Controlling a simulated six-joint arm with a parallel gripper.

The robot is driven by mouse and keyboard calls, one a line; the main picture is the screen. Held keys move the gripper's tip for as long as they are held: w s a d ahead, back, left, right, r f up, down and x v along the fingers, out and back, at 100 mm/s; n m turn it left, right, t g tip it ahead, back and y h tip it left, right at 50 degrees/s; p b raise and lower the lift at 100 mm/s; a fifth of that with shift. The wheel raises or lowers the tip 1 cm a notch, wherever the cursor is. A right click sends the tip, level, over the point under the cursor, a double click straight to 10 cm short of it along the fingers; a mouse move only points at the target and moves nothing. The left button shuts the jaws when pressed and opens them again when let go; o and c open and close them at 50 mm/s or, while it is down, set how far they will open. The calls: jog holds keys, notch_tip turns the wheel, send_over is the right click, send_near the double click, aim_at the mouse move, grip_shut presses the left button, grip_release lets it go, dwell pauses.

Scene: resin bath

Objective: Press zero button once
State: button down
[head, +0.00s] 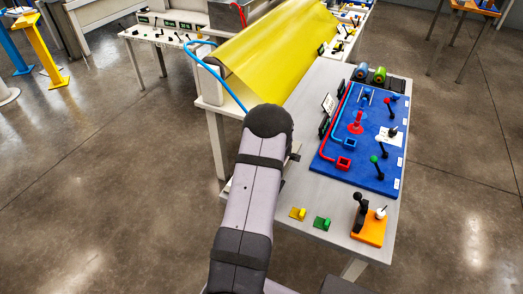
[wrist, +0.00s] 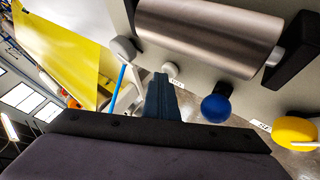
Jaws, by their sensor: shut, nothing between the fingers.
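My gripper (wrist: 161,80) shows in the wrist view as a narrow dark blue-grey pair of fingers, pressed together and empty. A small pale round button (wrist: 171,69) is just beyond and right of the fingertips. A small white label (wrist: 177,84) is next to it, with lettering too small to read surely, so I cannot confirm this is the zero button. The fingertips appear close to it, but I cannot tell whether they touch. In the head view my arm hides the gripper and these controls.
A blue ball knob (wrist: 216,108) and a yellow knob (wrist: 295,130) are right of the fingers. A metal roller (wrist: 208,35) lies above them. A yellow sheet (head: 275,50) spans the machine. A bench with a blue board (head: 352,176) stands at the right.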

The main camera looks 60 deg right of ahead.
jog(key=shift+r+p, duration=0.9)
jog(key=shift+p, duration=0.1)
notch_tip(320, 180, up, 5)
jog(key=p, duration=0.5)
dwell(0.7)
